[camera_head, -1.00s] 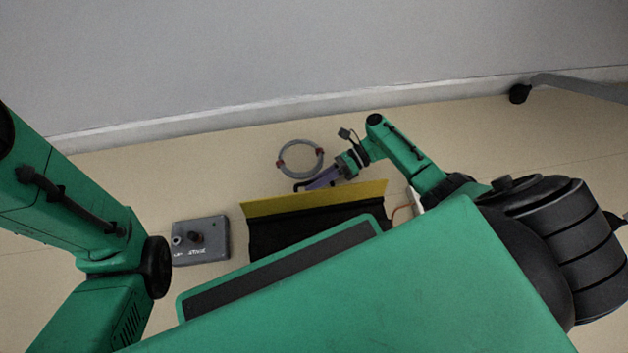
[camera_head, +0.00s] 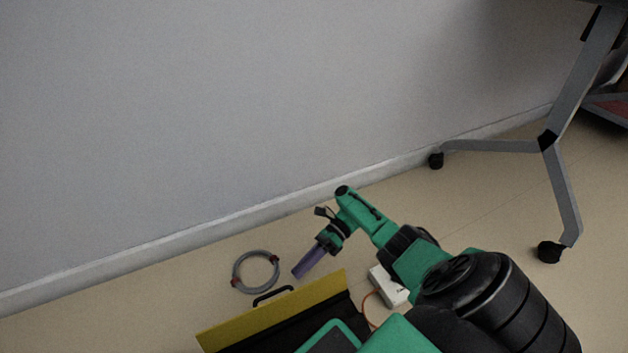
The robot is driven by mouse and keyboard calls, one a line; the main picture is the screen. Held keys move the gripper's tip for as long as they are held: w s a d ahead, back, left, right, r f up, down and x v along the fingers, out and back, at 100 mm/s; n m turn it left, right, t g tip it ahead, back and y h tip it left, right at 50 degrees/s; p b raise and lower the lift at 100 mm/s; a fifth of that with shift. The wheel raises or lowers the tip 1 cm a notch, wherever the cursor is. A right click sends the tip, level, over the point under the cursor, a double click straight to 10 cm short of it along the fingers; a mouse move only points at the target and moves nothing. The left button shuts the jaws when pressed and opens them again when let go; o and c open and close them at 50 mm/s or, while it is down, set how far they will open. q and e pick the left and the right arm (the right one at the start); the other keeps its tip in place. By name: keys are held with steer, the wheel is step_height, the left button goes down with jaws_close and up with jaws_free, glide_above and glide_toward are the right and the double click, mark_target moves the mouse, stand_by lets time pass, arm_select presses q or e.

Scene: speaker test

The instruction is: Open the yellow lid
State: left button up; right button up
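The yellow lid (camera_head: 240,331) stands raised at the back of a box with a dark interior (camera_head: 312,328) at the bottom of the head view. A black handle (camera_head: 273,296) sits at the lid's top edge. The picture's lower edge and my own body hide much of the box. My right gripper (camera_head: 297,273), with purple fingers, is just beyond the lid, up and right of the handle, and looks apart from it. Its fingers overlap from this side, so their opening does not show. My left gripper is out of view.
A coiled grey cable (camera_head: 256,271) with red ties lies on the floor left of my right gripper. A white box (camera_head: 388,286) with an orange cord is to the right. A grey wall (camera_head: 200,120) runs behind. A wheeled table leg (camera_head: 562,190) stands at right.

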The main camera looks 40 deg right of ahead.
steer(key=b+v, duration=0.1)
steer(key=v, duration=0.3)
steer(key=shift+d+r, duration=0.1)
steer(key=shift+d, duration=0.2)
